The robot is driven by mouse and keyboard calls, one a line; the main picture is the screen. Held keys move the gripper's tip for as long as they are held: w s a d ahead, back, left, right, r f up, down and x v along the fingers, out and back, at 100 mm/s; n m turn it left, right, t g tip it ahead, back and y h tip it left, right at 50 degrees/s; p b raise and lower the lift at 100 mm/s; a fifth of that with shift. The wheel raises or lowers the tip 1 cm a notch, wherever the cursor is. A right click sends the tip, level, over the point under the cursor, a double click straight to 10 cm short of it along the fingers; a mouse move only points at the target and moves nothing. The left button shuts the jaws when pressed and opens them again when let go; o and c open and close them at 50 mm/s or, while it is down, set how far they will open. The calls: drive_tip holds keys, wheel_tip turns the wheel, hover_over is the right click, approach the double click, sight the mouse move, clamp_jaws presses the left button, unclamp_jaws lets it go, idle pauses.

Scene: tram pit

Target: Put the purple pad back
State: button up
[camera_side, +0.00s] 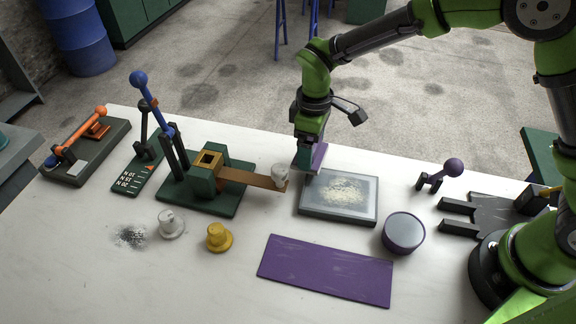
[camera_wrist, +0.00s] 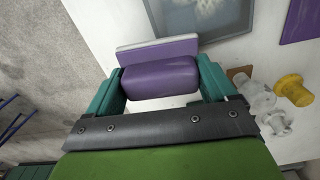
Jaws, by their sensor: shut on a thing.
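My gripper (camera_side: 308,152) is at the back left of the grey tray, pointing down. It is shut on the purple pad (camera_side: 319,156), a small purple block with a paler plate along one side. In the wrist view the pad (camera_wrist: 160,78) sits between the two teal fingers of my gripper (camera_wrist: 162,88). In the side view the fingers hide part of the pad. I cannot tell whether its underside touches the table. A flat purple panel (camera_side: 325,270) with pale scuff marks lies at the front of the table.
The grey tray (camera_side: 310,208) has pale crumbs on its plate. A round purple-sided tin (camera_side: 403,232) is right of it. A brown strip (camera_side: 250,179) with a white knob (camera_side: 280,174) reaches close to my gripper's left. White (camera_side: 170,225) and yellow (camera_side: 218,238) knobs stand front left.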

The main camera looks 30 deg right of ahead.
drive_tip(key=w, duration=0.1)
drive_tip(key=w+a, duration=0.1)
drive_tip(key=w, duration=0.1)
drive_tip(key=w+a, duration=0.1)
drive_tip(key=shift+w+f, duration=0.15)
drive_tip(key=shift+f, duration=0.1)
drive_tip(key=shift+w+a+f, duration=0.15)
drive_tip(key=shift+w+f, duration=0.15)
drive_tip(key=shift+f, duration=0.35)
drive_tip(key=shift+w+a+f, duration=0.1)
drive_tip(key=shift+w+f, duration=0.15)
drive_tip(key=shift+f, duration=0.7)
drive_tip(key=shift+f, duration=0.2)
drive_tip(key=o, duration=0.8)
drive_tip(key=shift+f, duration=0.1)
